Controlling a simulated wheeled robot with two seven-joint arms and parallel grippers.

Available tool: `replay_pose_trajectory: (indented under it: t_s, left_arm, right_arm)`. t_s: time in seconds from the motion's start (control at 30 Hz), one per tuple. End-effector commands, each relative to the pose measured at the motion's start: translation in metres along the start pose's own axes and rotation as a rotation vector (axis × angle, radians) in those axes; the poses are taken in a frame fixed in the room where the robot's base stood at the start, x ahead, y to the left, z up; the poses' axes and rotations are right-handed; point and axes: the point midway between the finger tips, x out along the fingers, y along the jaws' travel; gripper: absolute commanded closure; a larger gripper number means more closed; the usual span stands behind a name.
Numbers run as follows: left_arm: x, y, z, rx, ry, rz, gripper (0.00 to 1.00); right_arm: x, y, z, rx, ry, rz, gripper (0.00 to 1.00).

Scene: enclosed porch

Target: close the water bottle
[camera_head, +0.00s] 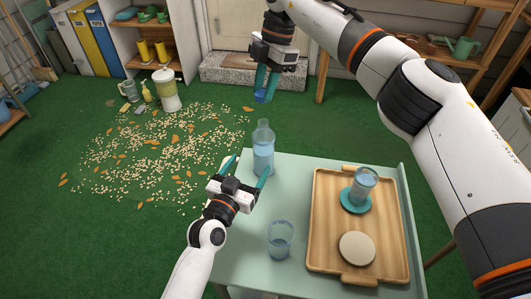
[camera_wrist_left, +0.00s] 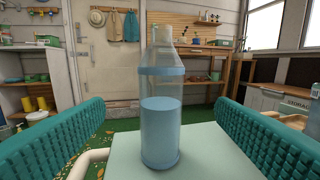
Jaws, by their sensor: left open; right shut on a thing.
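The water bottle (camera_head: 263,158) stands upright near the far-left corner of the pale green table (camera_head: 238,252), clear and partly filled with blue water. Its neck is uncapped; the bottle also shows in the left wrist view (camera_wrist_left: 161,130). My left gripper (camera_head: 249,166) is open, with its teal fingers on either side of the bottle's body and visible gaps in the left wrist view. My right gripper (camera_head: 267,84) is above and beyond the bottle, pointing down, shut on a small blue cap (camera_head: 260,96). The cap is apart from the bottle's neck.
A wooden tray (camera_head: 330,225) on the table holds a glass on a teal coaster (camera_head: 356,201) and a round beige coaster (camera_head: 357,248). Another glass (camera_head: 280,238) stands near the tray. Pale bits and orange leaves (camera_head: 150,160) litter the green floor, with a drink dispenser (camera_head: 166,90) behind them.

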Motion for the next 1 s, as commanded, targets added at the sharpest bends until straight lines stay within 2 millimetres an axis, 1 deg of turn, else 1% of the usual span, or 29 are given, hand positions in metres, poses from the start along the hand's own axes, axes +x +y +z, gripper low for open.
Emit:
replay_pose_trajectory:
  t_s: [0.17,0.5,0.6,0.7,0.8,1.0]
  left_arm:
    - [0.017,0.000,0.001,-0.002,-0.002,0.000,0.21]
    - [0.082,0.000,0.001,-0.002,-0.001,-0.001,0.21]
    - [0.097,0.000,0.001,0.001,0.001,-0.002,0.21]
    - [0.108,0.000,0.001,-0.001,-0.001,-0.001,0.21]
    - [0.115,0.000,0.000,0.000,0.000,-0.001,0.21]
    - [0.119,0.000,0.000,0.000,0.000,0.000,0.21]
  right_arm:
    - [0.000,0.000,0.000,0.000,0.000,0.000,0.90]
    - [0.000,0.000,0.000,-0.001,0.000,0.001,0.90]
    - [0.000,0.000,0.000,-0.001,0.000,0.000,0.90]
    - [0.000,0.000,0.000,-0.001,0.000,0.000,0.90]
    - [0.000,0.000,0.000,-0.001,0.000,0.001,0.90]
    - [0.000,0.000,0.000,-0.001,0.000,0.000,0.90]
